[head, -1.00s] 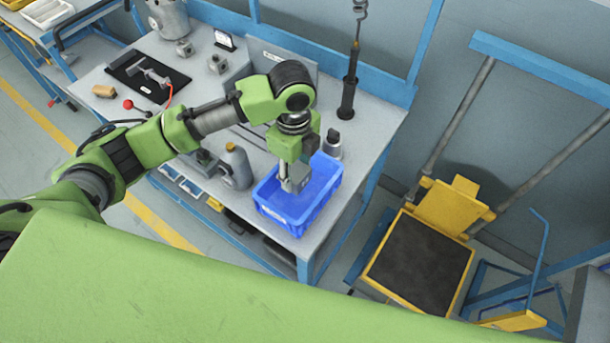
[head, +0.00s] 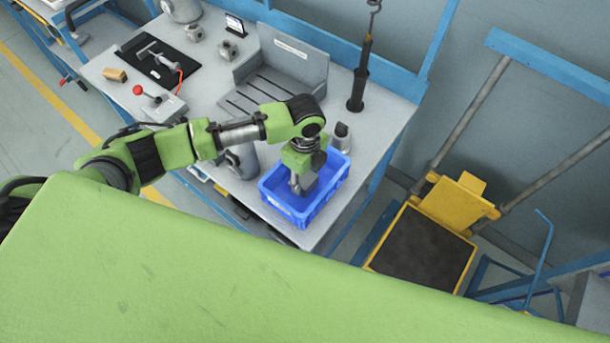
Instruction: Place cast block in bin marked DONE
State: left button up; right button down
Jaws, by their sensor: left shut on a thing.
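The blue bin (head: 331,199) stands at the front right corner of the grey bench; a pale label is on its front wall, but I cannot read it. My left gripper (head: 299,187) points down inside the bin's opening and is shut on a grey cast block (head: 307,181). The block is mostly hidden by the fingers, and I cannot tell whether it touches the bin floor. Two other grey blocks, one (head: 195,32) and another (head: 229,49), sit at the back left of the bench. My right gripper is not in view.
A grey bottle (head: 242,162) stands left of the bin, and a small dark-topped container (head: 341,136) stands behind it. A black upright tool (head: 360,78) hangs at the back. A slotted grey fixture (head: 262,93) takes up mid-bench. A yellow cart (head: 425,246) is at right.

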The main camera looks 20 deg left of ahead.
aim_at(305, 178)
pick_arm(q)
jog(key=o, duration=1.2)
jog(key=shift+f, duration=0.1)
jog(key=o, duration=0.3)
jog(key=shift+o, duration=0.2)
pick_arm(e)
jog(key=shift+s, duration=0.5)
pick_arm(q)
notch_tip(305, 178, up, 12)
jog(key=b, duration=0.1)
jog(key=shift+b, duration=0.3)
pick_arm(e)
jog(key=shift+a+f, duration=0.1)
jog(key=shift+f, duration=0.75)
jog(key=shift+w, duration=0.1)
